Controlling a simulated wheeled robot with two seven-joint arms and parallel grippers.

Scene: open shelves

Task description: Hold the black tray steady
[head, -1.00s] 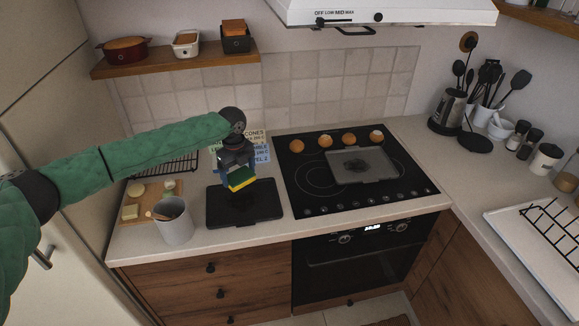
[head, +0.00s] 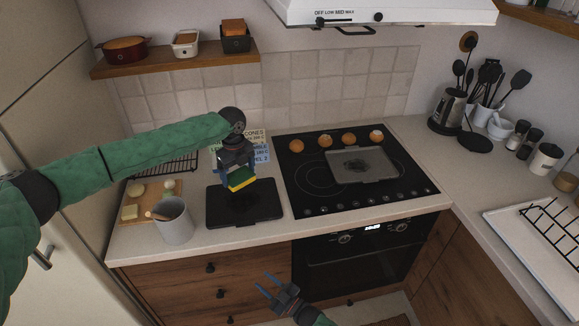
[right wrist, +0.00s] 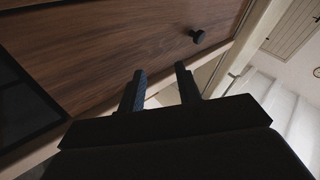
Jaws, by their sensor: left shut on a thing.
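The black tray (head: 270,207) lies flat on the counter left of the stove. My left gripper (head: 236,178) is over the tray's far part, shut on a yellow and green sponge (head: 240,182). I cannot tell whether the sponge touches the tray. My right gripper (head: 262,283) is low in front of the drawers, below the counter edge and apart from the tray. Its two fingers also show in the right wrist view (right wrist: 160,72), spread with nothing between them. The tray is not recognizable in the right wrist view.
Wooden drawers (head: 180,285) are below.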

